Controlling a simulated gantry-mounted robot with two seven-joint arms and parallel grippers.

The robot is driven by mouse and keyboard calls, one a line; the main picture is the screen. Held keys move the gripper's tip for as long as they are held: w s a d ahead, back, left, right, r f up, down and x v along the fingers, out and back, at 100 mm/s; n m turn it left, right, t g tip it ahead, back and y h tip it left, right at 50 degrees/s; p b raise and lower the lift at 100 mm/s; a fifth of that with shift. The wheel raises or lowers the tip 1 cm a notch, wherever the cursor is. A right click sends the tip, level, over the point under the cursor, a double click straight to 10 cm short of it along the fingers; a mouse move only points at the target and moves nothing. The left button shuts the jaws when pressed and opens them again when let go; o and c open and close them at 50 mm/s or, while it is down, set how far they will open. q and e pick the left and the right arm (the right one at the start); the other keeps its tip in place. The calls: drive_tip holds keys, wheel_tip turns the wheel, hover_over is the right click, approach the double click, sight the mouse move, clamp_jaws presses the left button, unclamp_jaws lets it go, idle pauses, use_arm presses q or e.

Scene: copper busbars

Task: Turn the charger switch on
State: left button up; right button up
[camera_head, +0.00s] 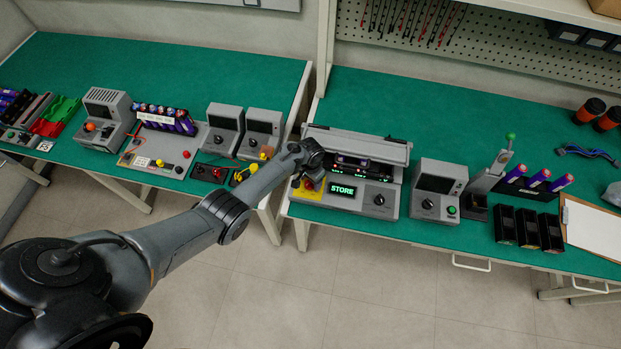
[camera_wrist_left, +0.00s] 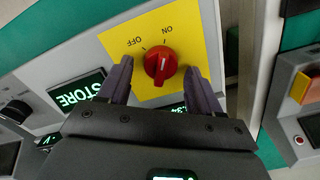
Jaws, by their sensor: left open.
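The charger (camera_head: 388,212) is a grey unit on the right bench, with a green lit STORE display (camera_head: 342,190). Its switch is a red rotary knob (camera_wrist_left: 160,63) on a yellow plate (camera_wrist_left: 190,42) marked OFF and ON. The knob's white mark runs nearly upright in the left wrist view, closer to the ON tick than the OFF tick. My left gripper (camera_wrist_left: 159,67) is open, with one dark finger on each side of the knob; gaps show between fingers and knob. In the head view my left gripper (camera_head: 308,172) is over the charger's left end, partly hiding the plate. My right gripper is not in view.
A grey box with a dark screen (camera_head: 438,190) stands right of the charger. Black bins (camera_head: 527,228) and a clipboard (camera_head: 592,228) are farther right. A gap separates this bench from the left bench (camera_head: 220,75), which holds more units. The right bench is clear behind the charger.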

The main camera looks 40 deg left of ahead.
use_arm(q)
drive_tip(key=shift+r+p, duration=0.35)
drive_tip(key=shift+r, duration=0.25)
wheel_tip(320, 180, up, 10)
drive_tip(key=p, duration=0.3)
drive_tip(key=shift+f, duration=0.2)
drive_tip(key=shift+s, duration=0.1)
